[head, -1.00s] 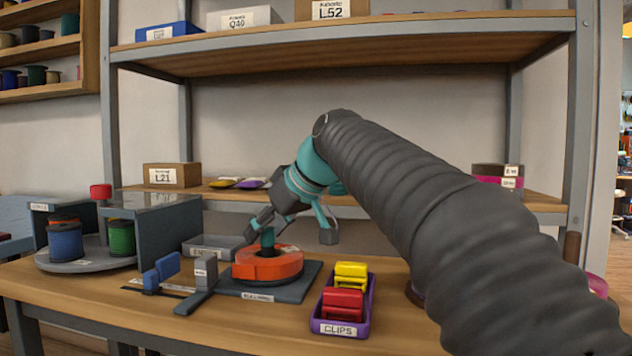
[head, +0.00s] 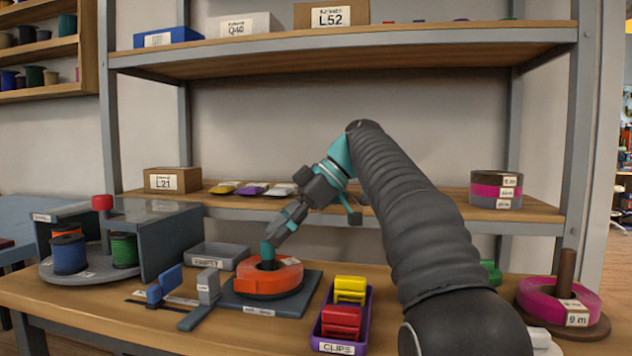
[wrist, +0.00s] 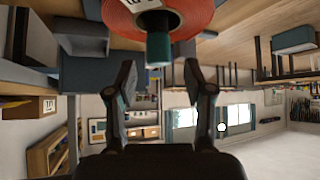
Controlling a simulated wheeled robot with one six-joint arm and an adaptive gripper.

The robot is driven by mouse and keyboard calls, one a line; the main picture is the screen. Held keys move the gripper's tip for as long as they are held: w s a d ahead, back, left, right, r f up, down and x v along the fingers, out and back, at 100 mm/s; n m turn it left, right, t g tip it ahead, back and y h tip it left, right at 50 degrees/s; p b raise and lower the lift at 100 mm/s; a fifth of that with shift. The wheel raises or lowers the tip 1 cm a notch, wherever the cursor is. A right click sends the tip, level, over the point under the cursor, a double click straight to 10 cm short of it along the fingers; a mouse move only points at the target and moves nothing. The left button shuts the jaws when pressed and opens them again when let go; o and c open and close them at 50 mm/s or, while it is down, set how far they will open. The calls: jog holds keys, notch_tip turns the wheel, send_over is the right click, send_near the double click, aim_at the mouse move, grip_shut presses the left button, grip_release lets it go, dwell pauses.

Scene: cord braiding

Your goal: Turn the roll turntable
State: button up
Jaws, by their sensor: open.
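A round grey turntable (head: 102,271) stands at the left, partly under a grey cover (head: 170,250). It carries a blue spool (head: 69,255), a green spool (head: 124,250) and an orange one (head: 66,230). A red knob (head: 102,202) stands above it. My gripper (head: 283,228) is open and empty, just above an orange roll (head: 268,279) with a teal peg (head: 267,251), well right of the turntable. In the wrist view, my gripper's fingers (wrist: 160,75) are spread on either side of the peg's end (wrist: 159,50), with gaps; the turntable is not clearly recognisable there.
A purple clip tray (head: 325,338) holds red and yellow clips. A blue slider (head: 165,281) and a grey block (head: 208,286) stand left of the orange roll. A grey bin (head: 216,256) is behind. A pink roll (head: 562,302) stands at right. Shelves rise behind the bench.

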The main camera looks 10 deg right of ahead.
jog(key=p+v, duration=0.5)
jog(key=v, duration=0.4)
jog(key=shift+d+r, duration=0.15)
jog(key=shift+d, duration=0.05)
jog(key=shift+a, duration=0.1)
